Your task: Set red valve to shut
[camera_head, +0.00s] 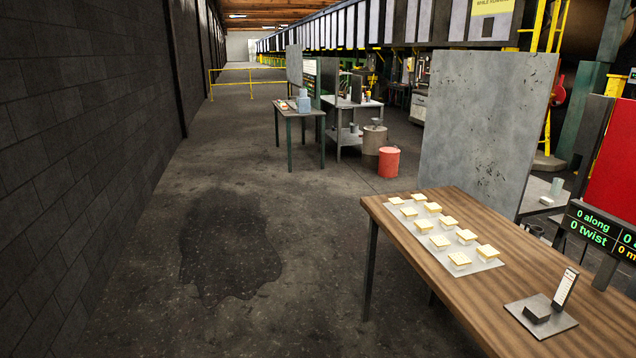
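No object in the head view is clearly a red valve. A small red fitting (558,90) shows partly behind the right edge of a tall grey panel (485,120). It is too small and too covered to tell whether it is the valve or how it is set. Neither of my grippers is in view.
A wooden table (440,225) at right holds several yellowish blocks on a sheet and a small stand (541,315). A display (600,232) and red panel (613,155) stand beyond. A red bin (389,163) and green-legged table (299,113) are farther back. The left floor is clear, with a dark stain (230,245).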

